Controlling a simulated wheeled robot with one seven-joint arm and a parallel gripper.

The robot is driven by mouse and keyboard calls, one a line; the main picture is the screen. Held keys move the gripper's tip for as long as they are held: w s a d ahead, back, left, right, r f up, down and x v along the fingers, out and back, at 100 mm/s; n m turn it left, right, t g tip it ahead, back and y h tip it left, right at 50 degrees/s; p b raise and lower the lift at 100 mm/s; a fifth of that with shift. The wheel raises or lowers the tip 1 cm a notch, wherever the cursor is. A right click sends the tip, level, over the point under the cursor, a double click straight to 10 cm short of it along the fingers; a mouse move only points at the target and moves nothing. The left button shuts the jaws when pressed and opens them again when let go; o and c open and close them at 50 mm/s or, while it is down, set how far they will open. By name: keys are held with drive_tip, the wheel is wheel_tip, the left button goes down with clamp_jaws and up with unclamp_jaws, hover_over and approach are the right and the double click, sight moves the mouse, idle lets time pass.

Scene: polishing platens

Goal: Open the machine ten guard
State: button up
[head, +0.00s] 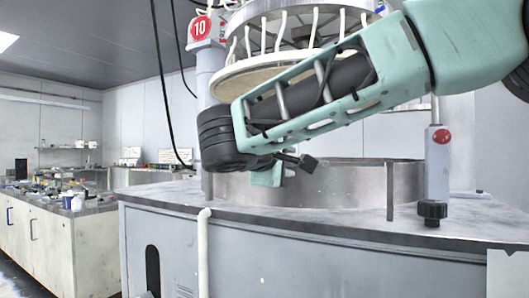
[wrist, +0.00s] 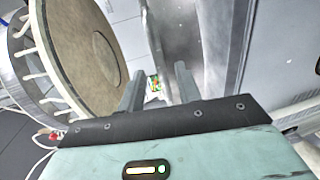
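Machine ten carries a red sign with the number 10 (head: 200,29) at its upper left. A curved grey metal guard wall (head: 345,185) stands on the machine's top in the head view. It also shows in the wrist view (wrist: 185,30), beyond my right finger. My gripper (head: 292,168) is at the left part of the guard, in front of it in the head view. In the wrist view my gripper (wrist: 158,76) has its two fingers apart, with nothing visibly held between them. I cannot tell whether a finger touches the guard. My arm hides part of the machine.
A round upper platen (head: 275,80) with white hoses hangs above the guard, and its face fills the left of the wrist view (wrist: 85,60). A post with a red button (head: 437,150) stands at the right. A cluttered bench (head: 75,235) is at the left.

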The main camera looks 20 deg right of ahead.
drive_tip(key=p+v, duration=0.1)
drive_tip(key=v, duration=1.4)
drive_tip(key=shift+s+a+p, duration=0.25)
drive_tip(key=shift+a+p, duration=0.05)
drive_tip(key=shift+r, duration=0.1)
drive_tip(key=s+d+f+n+g+y, duration=0.1)
drive_tip(key=s+f+n+g+y, duration=0.15)
drive_tip(key=f, duration=0.65)
drive_tip(key=s+f+n+g+y, duration=0.1)
drive_tip(key=s+f+g+y, duration=0.15)
drive_tip(key=f, duration=0.75)
drive_tip(key=s+a+f+m+g+y, duration=0.25)
drive_tip(key=s+f+g+y, duration=0.4)
drive_tip(key=s+f, duration=0.7)
wheel_tip(320, 180, up, 21)
drive_tip(key=w+m+t+y+p, duration=0.1)
drive_tip(key=y+p, duration=0.1)
drive_tip(key=p, duration=2.1)
drive_tip(key=shift+w, duration=0.2)
drive_tip(key=shift+t, duration=0.25)
